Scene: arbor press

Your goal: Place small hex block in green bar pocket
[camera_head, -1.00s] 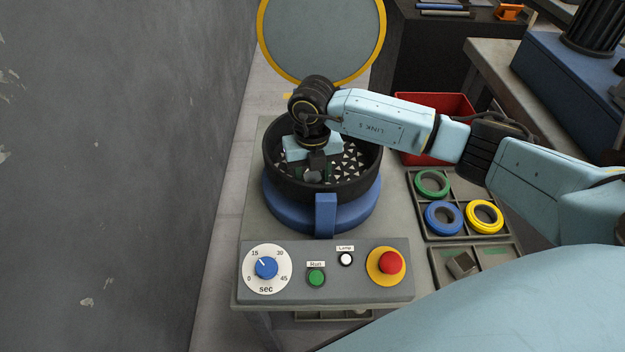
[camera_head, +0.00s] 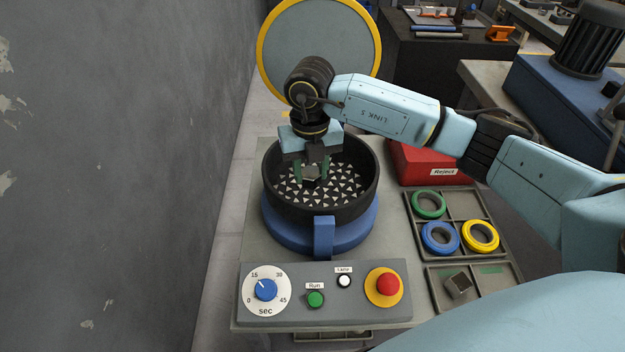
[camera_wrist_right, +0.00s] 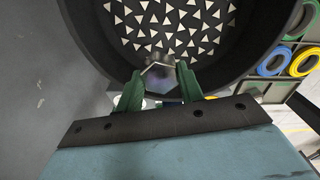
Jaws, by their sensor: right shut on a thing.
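My right gripper (camera_head: 312,170) is shut on a small grey hex block (camera_head: 312,174) and holds it over the black bowl (camera_head: 272,192). In the right wrist view the hex block (camera_wrist_right: 159,78) sits between the green fingertips (camera_wrist_right: 160,84). A tray (camera_head: 433,298) at the lower right has a pocket with a green bar (camera_head: 491,269), with no block visible in it. My left gripper is not in view.
Many small pale triangular pieces fill the bowl floor. A ring tray (camera_head: 467,206) holds green, blue and yellow rings. A red Reject bin (camera_head: 428,164) stands behind it. The control panel (camera_head: 325,296) with dial and buttons is in front.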

